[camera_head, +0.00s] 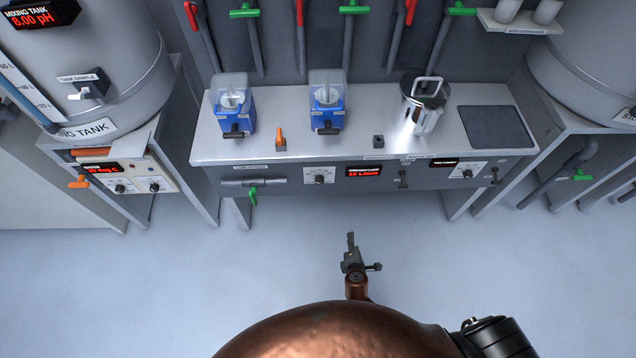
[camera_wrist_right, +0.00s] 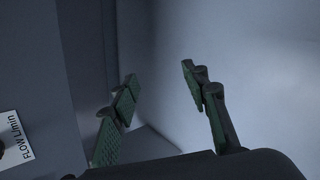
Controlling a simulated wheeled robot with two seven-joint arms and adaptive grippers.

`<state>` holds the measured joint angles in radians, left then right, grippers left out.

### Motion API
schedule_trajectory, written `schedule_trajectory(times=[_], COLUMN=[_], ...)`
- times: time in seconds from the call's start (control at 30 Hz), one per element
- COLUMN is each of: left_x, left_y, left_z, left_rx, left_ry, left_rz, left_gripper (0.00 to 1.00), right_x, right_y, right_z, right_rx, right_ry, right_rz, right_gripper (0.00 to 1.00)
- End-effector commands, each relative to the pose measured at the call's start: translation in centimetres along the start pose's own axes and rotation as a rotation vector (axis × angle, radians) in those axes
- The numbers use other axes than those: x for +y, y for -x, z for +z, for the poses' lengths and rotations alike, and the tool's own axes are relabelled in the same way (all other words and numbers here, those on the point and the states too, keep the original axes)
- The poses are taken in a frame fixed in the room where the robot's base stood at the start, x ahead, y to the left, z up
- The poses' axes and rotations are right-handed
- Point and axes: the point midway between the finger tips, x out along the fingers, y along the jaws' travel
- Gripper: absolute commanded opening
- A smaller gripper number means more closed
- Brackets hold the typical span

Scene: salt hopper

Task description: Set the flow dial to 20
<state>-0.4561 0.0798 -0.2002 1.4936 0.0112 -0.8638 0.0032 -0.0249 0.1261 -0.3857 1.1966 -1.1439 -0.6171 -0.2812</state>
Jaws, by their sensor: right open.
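The flow dial (camera_head: 320,179) is a small dark knob on a white plate on the bench's front panel. A red-lit display (camera_head: 364,171) just right of it seems to read 10 L/min. In the right wrist view, the dial's white plate, marked FLOW L/min (camera_wrist_right: 22,138), shows at the left edge, with only a dark sliver of the knob. My right gripper (camera_head: 351,242) is in front of the bench, below and right of the dial in the head view, apart from it. Its fingers (camera_wrist_right: 158,74) are spread and empty. My left gripper is out of view.
The bench top (camera_head: 290,150) holds two blue devices (camera_head: 233,112) (camera_head: 326,110), a steel jug (camera_head: 422,108) and an orange-handled switch (camera_head: 281,138). A green-handled valve (camera_head: 253,194) is left of the dial; another knob (camera_head: 467,174) is right. The floor before the bench is clear.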

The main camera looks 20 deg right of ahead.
Motion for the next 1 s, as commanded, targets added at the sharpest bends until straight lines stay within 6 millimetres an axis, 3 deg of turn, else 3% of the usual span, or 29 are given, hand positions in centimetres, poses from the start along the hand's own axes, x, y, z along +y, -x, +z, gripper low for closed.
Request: schedule_trajectory(times=[0.03,0.13,0.2,0.3,0.4,0.5,1.0], left_x=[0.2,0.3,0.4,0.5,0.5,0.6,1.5], left_y=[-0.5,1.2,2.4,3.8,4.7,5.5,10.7], left_z=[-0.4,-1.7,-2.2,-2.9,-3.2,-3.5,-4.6], left_rx=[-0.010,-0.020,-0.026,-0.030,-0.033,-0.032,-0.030], left_ry=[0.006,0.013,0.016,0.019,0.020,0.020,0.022], left_rz=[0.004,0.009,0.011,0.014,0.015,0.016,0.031], left_gripper=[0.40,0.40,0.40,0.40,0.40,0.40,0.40], right_x=[3.6,12.2,16.7,20.9,23.2,24.4,28.6], right_y=[-0.7,1.2,3.1,5.6,7.2,7.4,2.3], right_z=[-1.6,-3.3,-4.1,-4.8,-5.0,-4.9,-4.2], right_rx=[-0.025,-0.104,-0.162,-0.230,-0.272,-0.288,-0.285], right_ry=[0.094,0.248,0.321,0.385,0.417,0.425,0.426], right_rz=[0.108,0.323,0.442,0.564,0.630,0.653,0.650], right_gripper=[0.42,0.42,0.42,0.42,0.42,0.42,0.42])
